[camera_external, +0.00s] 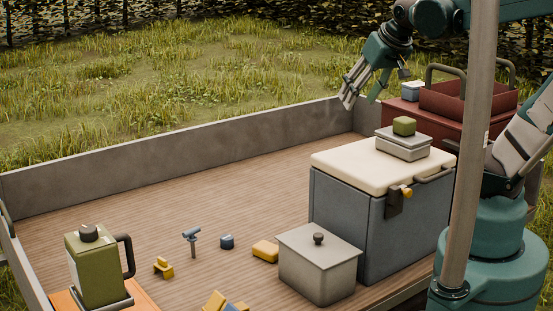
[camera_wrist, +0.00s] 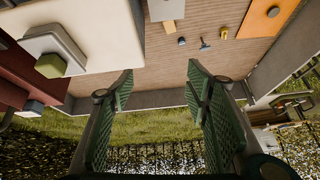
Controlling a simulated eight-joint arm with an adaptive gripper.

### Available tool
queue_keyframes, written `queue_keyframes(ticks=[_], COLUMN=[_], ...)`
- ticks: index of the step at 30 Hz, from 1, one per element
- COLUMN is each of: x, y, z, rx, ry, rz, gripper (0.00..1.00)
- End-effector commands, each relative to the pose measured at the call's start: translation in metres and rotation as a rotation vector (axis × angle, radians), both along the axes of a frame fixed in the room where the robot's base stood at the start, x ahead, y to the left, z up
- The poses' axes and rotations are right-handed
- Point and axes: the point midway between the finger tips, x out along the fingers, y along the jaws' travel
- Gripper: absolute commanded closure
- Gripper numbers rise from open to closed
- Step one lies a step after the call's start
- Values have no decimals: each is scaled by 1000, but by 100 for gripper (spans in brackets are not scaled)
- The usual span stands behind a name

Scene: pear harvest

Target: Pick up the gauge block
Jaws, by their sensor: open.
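I cannot tell for certain which piece is the gauge block; several small blocks are in view. A green block (camera_external: 404,126) sits on a grey lidded box on the cooler, and shows at the left of the wrist view (camera_wrist: 50,66). A blue block (camera_external: 412,90) sits on the red toolbox, also in the wrist view (camera_wrist: 32,108). A small dark blue block (camera_external: 227,242), a yellow block (camera_external: 265,251) and a notched yellow piece (camera_external: 163,268) lie on the wooden deck. My gripper (camera_external: 358,95) is open and empty, high above the deck's far wall, apart from all of them.
The cooler (camera_external: 345,222) with cream lid and the red toolbox (camera_external: 468,102) with raised handles stand at right. A pole (camera_external: 472,150) rises at right. The deck's far left is clear.

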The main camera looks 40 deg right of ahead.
Motion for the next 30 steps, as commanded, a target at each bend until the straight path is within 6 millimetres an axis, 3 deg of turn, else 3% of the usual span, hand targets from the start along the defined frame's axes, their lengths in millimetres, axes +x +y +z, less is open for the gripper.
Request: queue_keyframes(ticks=[14,30], x=[73,158], y=[12,28], z=[-7,-36], rx=[93,182], ry=[75,157], rz=[-143,-315], gripper=[53,53])
